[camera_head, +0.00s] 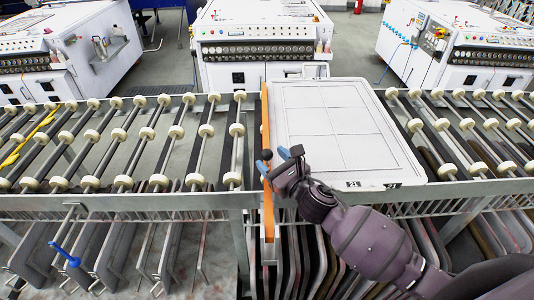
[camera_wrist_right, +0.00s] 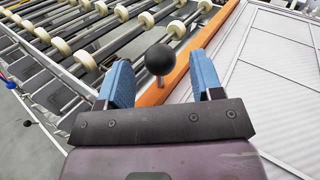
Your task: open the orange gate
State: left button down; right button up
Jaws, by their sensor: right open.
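The orange gate (camera_head: 267,210) is a long narrow bar running front to back along the left edge of the white panel. A black ball knob (camera_head: 266,154) stands on it on a short stem. My right gripper (camera_head: 272,160) is at the knob, coming in from the right. In the right wrist view the orange gate (camera_wrist_right: 180,73) runs diagonally behind the open blue fingers (camera_wrist_right: 163,82). The black knob (camera_wrist_right: 160,59) lies between the fingers, with gaps on both sides. My left gripper is not in view.
The white framed panel (camera_head: 340,130) lies on the conveyor just right of the gate. Rollers with cream wheels (camera_head: 125,140) extend to the left and more lie at right. Grey metal racks (camera_head: 140,255) stand below the front rail. White machines (camera_head: 262,45) stand behind.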

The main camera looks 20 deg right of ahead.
jog(key=shift+x, duration=1.4)
grip_shut()
